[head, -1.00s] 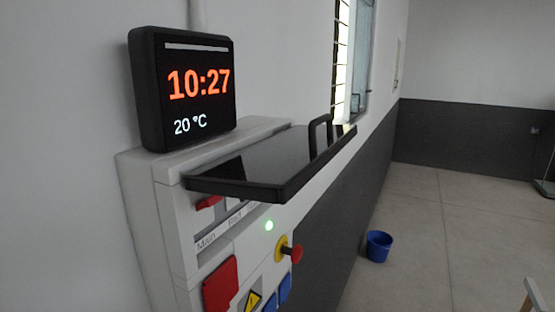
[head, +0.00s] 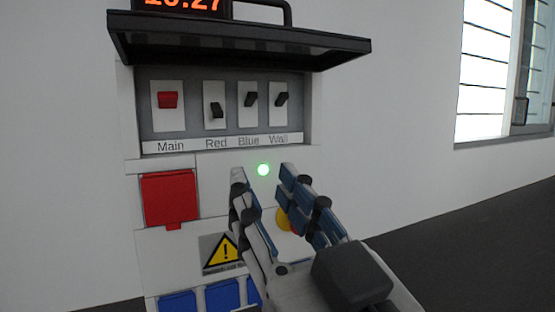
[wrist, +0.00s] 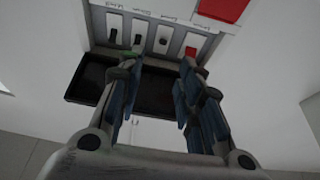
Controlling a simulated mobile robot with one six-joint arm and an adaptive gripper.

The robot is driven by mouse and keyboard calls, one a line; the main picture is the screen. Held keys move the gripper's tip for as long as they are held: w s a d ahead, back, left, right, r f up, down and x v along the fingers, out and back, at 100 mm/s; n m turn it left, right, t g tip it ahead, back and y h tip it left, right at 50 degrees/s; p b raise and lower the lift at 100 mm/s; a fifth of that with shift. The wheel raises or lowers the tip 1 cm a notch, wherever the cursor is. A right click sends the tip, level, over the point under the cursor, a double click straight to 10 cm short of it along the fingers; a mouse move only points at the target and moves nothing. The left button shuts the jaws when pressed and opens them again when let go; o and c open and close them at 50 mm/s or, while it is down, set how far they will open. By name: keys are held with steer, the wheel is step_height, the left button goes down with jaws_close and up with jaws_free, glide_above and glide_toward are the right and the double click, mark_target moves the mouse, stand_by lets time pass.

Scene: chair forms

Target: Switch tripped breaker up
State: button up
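The breaker panel (head: 142,118) has a row of switches labelled Main, Red, Blue and Wall. The black Red lever (head: 216,110) points down. The black Blue lever (head: 251,99) and Wall lever (head: 282,98) point up. The red Main switch (head: 168,100) sits at the left and looks up. The wrist view shows the row upside down, with Main (wrist: 191,51) at the right. My gripper (head: 263,173) is open and empty, its fingers pointing at the panel, below the Blue and Wall switches. In the wrist view my gripper (wrist: 156,68) shows apart fingers with nothing between.
The dark lid (head: 240,42) is raised and juts out above the switches. My fingers partly hide the red-and-yellow stop button. A window (head: 490,70) is at right.

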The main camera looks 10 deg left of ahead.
mark_target(218, 116)
steer(key=shift+y, duration=0.3)
steer(key=p+x, duration=0.1)
steer(key=x, duration=0.5)
steer(key=p+x, duration=0.1)
steer(key=x, duration=0.4)
steer(key=p+x, duration=0.1)
steer(key=x, duration=0.5)
steer(key=shift+a+r+p, duration=0.3)
steer(key=shift+a, duration=0.15)
steer(key=shift+d, duration=0.1)
steer(key=shift+c, duration=0.5)
jaws_close()
